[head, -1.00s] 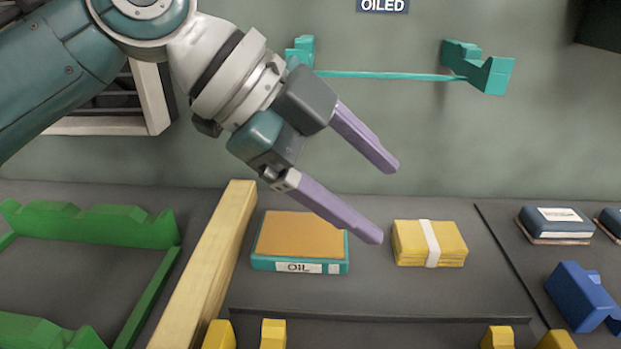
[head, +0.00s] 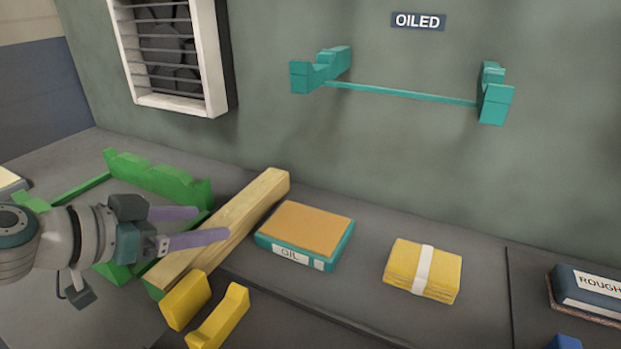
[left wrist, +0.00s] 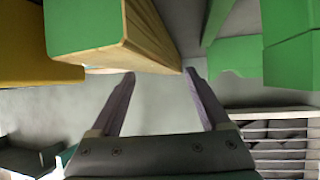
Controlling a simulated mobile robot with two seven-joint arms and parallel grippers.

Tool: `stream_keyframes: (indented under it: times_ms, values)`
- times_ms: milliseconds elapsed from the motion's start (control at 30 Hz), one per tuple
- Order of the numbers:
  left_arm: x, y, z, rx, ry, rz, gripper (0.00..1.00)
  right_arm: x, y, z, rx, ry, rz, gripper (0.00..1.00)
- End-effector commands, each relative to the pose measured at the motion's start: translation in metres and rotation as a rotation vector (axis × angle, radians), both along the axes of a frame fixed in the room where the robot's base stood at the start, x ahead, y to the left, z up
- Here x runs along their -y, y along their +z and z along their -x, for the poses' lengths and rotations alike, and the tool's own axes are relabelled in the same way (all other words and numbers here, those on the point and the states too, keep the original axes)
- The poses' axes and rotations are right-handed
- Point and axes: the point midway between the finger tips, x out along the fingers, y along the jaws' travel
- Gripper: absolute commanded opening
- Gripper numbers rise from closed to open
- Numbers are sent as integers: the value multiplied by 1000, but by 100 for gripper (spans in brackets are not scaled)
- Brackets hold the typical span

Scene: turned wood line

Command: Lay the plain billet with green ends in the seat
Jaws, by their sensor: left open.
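The plain billet (head: 235,215) is a long, square pale-wood bar lying on the bench beside the oil box. Its near end is green (head: 156,291). In the left wrist view the billet (left wrist: 150,38) shows its green end close up. My left gripper (head: 214,224) is open and empty at the billet's left side. Its fingertips overlap the billet in the head view; I cannot tell whether they touch it. Yellow notched blocks (head: 222,318) stand at the billet's near right; I cannot tell which holder is the seat. My right gripper is not in view.
A green notched rack (head: 160,182) stands left of the billet, around my gripper. A teal oil box (head: 290,250) with an orange top and a yellow banded stack (head: 410,270) lie to the right. Teal wall brackets (head: 493,100) hang under the OILED sign (head: 418,21).

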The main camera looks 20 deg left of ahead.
Motion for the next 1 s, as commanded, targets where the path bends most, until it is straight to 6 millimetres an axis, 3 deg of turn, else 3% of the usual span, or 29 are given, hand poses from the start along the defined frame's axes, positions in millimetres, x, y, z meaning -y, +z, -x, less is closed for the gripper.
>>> stream_keyframes:
  times_ms: [300, 633, 1000]
  values:
    - [10, -15, -38, 1, 0, 3, 80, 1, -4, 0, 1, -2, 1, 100]
    - [11, -17, -43, 0, -1, 0, 80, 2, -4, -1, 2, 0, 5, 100]
    - [11, -17, -43, 0, -1, 0, 38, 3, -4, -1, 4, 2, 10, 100]
